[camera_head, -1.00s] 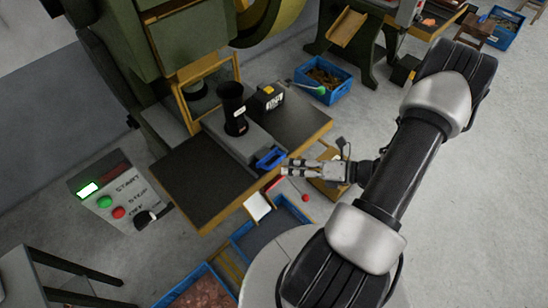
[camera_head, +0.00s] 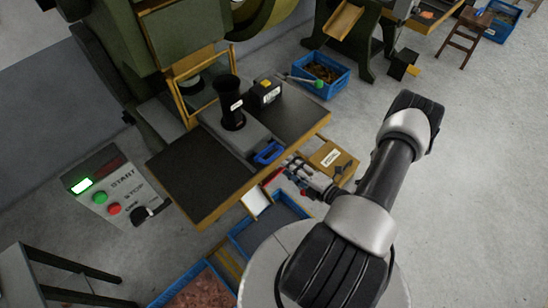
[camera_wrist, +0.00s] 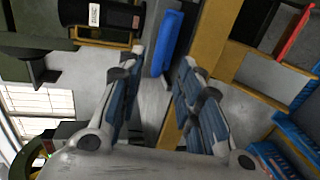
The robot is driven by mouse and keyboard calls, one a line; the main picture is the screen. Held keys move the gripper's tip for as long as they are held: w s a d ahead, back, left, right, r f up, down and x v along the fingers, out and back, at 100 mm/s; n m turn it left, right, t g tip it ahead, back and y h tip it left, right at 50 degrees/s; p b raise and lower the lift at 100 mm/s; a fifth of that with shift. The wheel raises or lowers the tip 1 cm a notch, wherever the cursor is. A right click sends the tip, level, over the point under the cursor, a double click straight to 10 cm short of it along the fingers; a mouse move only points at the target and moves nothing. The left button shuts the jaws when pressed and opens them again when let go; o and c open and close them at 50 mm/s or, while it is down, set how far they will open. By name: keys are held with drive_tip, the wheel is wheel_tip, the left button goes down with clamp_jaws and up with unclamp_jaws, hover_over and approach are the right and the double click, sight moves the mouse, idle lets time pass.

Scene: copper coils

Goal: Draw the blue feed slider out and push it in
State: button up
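The blue feed slider handle (camera_head: 268,152) sits at the front edge of the press table, at the end of a grey slide block (camera_head: 235,135). In the wrist view the blue handle (camera_wrist: 172,42) stands just ahead of the fingertips, roughly between their lines. My gripper (camera_head: 289,164) is close to the handle, just to its lower right in the head view. In the wrist view my gripper (camera_wrist: 158,80) has its two fingers spread apart with nothing between them. No contact with the handle is visible.
A black cylinder (camera_head: 231,100) stands on the slide block, with a black and yellow box (camera_head: 266,91) beside it. A control panel with START and STOP buttons (camera_head: 113,188) is at left. Blue crates (camera_head: 262,236) lie below the table's front edge.

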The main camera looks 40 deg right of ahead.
sight(274, 156)
drive_tip(key=b+x, duration=0.1)
drive_tip(key=x, duration=0.8)
drive_tip(key=shift+b, duration=0.35)
drive_tip(key=shift+c, duration=0.4)
clamp_jaws()
drive_tip(key=shift+s, duration=0.1)
